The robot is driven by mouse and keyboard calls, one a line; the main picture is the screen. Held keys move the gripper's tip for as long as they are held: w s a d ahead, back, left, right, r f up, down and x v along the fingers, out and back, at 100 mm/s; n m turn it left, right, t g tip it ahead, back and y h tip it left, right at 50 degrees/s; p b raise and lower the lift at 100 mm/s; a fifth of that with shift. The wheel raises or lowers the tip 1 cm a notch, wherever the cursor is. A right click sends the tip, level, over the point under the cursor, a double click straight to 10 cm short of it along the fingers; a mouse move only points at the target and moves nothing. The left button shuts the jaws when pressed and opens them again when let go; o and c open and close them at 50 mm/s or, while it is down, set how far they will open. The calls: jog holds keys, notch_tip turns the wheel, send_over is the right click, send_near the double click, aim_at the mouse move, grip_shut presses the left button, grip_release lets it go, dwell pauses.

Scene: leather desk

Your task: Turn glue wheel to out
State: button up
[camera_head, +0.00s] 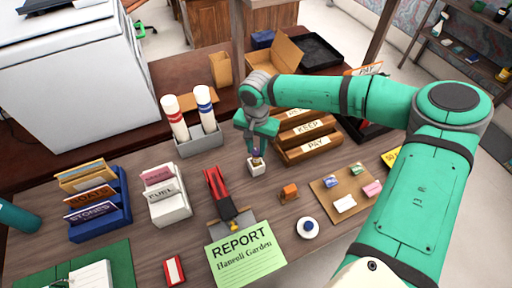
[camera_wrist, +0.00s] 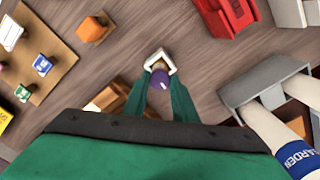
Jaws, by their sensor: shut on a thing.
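A small white square holder (camera_head: 256,168) stands on the desk near the middle of the head view. A small glue stick with a purple round end (camera_wrist: 160,79) stands upright in it. The holder also shows in the wrist view (camera_wrist: 160,60). My gripper (camera_head: 257,150) reaches down from above, its two green fingers on either side of the purple end. In the wrist view my gripper (camera_wrist: 160,92) is shut on the glue stick. The fingers hide much of the stick, and I see no mark showing how far its wheel is turned.
A red stapler-like tool (camera_head: 217,190) lies left of the holder, and a grey stand (camera_head: 199,143) with two white tubes is behind left. Wooden letter trays (camera_head: 308,152) stand close right. An orange block (camera_head: 288,193) and a cork board (camera_head: 325,205) are in front right.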

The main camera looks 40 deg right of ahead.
aim_at(256, 151)
jog(key=shift+w+n, duration=0.1)
jog(key=shift+n, duration=0.3)
jog(key=o, duration=1.1)
jog(key=shift+d, duration=0.1)
jog(key=shift+r, duration=0.15)
notch_tip(256, 151, up, 10)
jog(key=shift+r, duration=0.25)
